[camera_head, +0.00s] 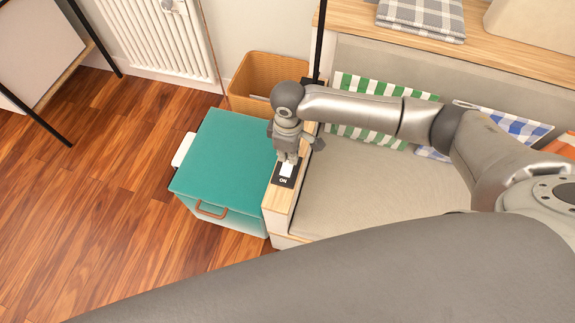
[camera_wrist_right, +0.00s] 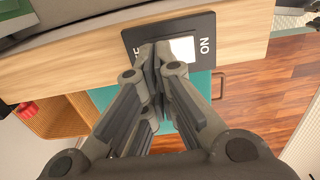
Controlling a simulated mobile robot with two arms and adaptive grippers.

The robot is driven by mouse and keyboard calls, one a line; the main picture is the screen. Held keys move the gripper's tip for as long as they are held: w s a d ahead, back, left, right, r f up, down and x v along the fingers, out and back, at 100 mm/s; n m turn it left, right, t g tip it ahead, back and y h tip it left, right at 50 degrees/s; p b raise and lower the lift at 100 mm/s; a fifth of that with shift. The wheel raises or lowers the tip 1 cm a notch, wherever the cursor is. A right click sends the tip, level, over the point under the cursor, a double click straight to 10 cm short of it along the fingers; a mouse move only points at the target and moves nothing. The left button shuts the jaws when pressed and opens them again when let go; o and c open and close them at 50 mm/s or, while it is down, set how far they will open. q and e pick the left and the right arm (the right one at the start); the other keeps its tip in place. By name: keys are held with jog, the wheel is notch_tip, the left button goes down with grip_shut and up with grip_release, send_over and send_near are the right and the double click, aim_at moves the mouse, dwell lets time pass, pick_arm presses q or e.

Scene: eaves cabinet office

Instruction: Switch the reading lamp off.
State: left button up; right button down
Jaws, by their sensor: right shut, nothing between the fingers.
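A black switch plate (camera_head: 285,174) with a white rocker and the label ON at its near end sits on the wooden armrest of the bench. In the right wrist view, the plate (camera_wrist_right: 208,30) shows the white rocker (camera_wrist_right: 183,49), with ON at the right. The label at the left end is mostly hidden behind my fingers. My right gripper (camera_head: 288,158) is shut and empty, pointing down over the rocker's far end. Its fingertips show in the wrist view (camera_wrist_right: 155,50); whether they touch the rocker I cannot tell. The lamp's head is not in view.
A teal box (camera_head: 225,165) with a brown handle stands left of the armrest. The bench seat (camera_head: 375,190) with striped and checked cushions lies right.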

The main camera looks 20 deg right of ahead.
aim_at(288, 164)
jog(key=shift+f+b, duration=0.4)
jog(key=shift+f, duration=0.8)
dwell(0.5)
notch_tip(288, 164, up, 7)
jog(key=p, duration=0.8)
jog(key=shift+r+p, duration=0.1)
jog(key=shift+p, duration=0.25)
dwell(0.4)
